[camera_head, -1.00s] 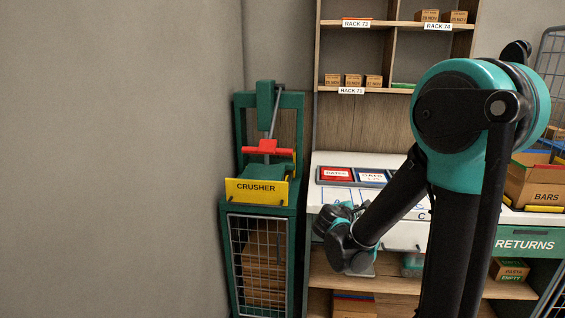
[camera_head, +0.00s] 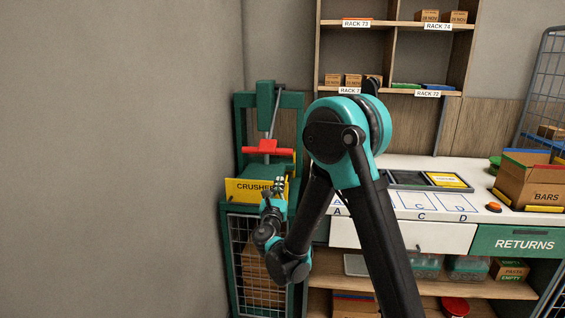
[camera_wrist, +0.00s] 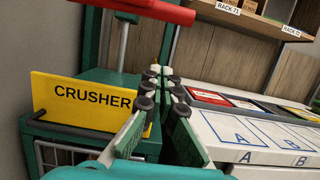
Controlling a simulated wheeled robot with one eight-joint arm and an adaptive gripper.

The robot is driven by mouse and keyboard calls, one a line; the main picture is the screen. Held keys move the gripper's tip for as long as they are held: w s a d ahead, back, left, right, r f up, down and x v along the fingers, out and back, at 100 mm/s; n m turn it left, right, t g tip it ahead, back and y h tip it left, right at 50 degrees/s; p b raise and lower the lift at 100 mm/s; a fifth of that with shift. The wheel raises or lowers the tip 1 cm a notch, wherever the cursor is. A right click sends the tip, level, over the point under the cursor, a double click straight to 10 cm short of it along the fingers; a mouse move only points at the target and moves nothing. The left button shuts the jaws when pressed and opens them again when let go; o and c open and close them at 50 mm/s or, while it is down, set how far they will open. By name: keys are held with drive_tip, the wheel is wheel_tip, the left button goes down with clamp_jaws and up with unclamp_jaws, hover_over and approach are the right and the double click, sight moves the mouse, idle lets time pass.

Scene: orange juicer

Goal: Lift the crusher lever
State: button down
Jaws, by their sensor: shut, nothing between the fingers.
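The crusher (camera_head: 266,93) is a tall green frame on a green stand against the left wall. A red crossbar (camera_head: 268,148) spans its middle, and a thin grey rod (camera_head: 277,108) slants up from it to the top of the frame. A yellow CRUSHER plate (camera_head: 240,188) is at its front. My gripper (camera_head: 279,183) is in front of the right end of the plate, below the crossbar. In the wrist view, its fingertips (camera_wrist: 161,71) are together and empty. The red bar (camera_wrist: 150,9) shows above them, apart from them. The plate's right end is partly hidden.
A white counter (camera_head: 375,210) with marked squares stands to the right of the crusher. Shelving (camera_head: 390,88) with small boxes rises behind it. A cardboard BARS box (camera_head: 530,185) is at the far right. The grey wall (camera_head: 120,150) bounds the left.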

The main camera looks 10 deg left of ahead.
drive_tip(key=shift+w, duration=0.1)
drive_tip(key=w+r, duration=0.5)
drive_tip(key=w, duration=0.2)
drive_tip(key=shift+w+r, duration=0.15)
drive_tip(key=shift+r, duration=0.25)
idle(0.5)
